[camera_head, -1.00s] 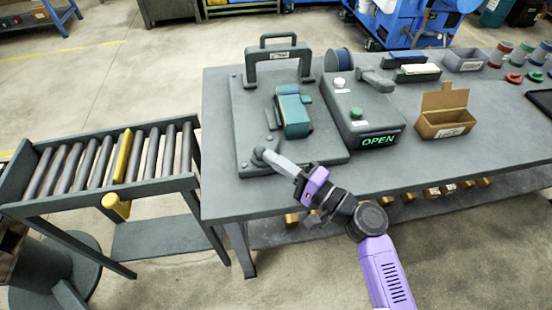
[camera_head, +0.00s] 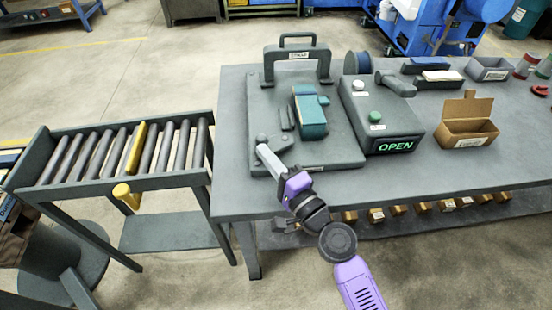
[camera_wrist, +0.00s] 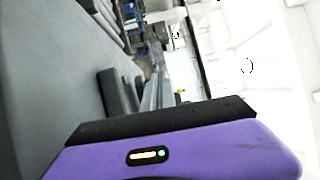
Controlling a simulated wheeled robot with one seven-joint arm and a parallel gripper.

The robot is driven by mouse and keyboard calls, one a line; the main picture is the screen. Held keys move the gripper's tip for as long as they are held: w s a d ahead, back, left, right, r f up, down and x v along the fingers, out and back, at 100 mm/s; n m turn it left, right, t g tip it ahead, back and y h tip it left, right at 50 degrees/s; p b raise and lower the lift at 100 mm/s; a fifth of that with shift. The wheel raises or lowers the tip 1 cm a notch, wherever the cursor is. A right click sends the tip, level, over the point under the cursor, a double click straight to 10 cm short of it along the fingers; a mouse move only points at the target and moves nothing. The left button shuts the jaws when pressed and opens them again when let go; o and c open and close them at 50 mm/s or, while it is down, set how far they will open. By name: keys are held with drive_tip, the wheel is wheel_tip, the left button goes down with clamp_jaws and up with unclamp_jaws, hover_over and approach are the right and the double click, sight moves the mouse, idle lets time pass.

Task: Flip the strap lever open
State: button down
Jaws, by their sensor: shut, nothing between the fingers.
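A pale grey bar (camera_head: 273,161), which appears to be the strap lever, lies slanted at the front left of a dark grey base plate (camera_head: 335,158) on the bench. Its near end meets my gripper (camera_head: 291,182); I cannot tell whether they touch or overlap. My gripper is purple and black, shut, and reaches in from the front edge. A teal block (camera_head: 311,115) stands on the plate, with small dark pieces beside it. In the wrist view, my purple gripper body fills the bottom and hides its fingertips. A grey bar (camera_wrist: 152,94) shows beyond it.
A roller conveyor (camera_head: 110,155) stands left. The bench's front strip (camera_head: 400,180) is clear.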

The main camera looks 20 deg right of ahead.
drive_tip(key=shift+w+a, duration=0.35)
drive_tip(key=shift+w, duration=0.25)
drive_tip(key=shift+w+a, duration=0.3)
drive_tip(key=shift+w, duration=0.25)
drive_tip(key=shift+w+a, duration=0.15)
drive_tip(key=shift+w, duration=0.55)
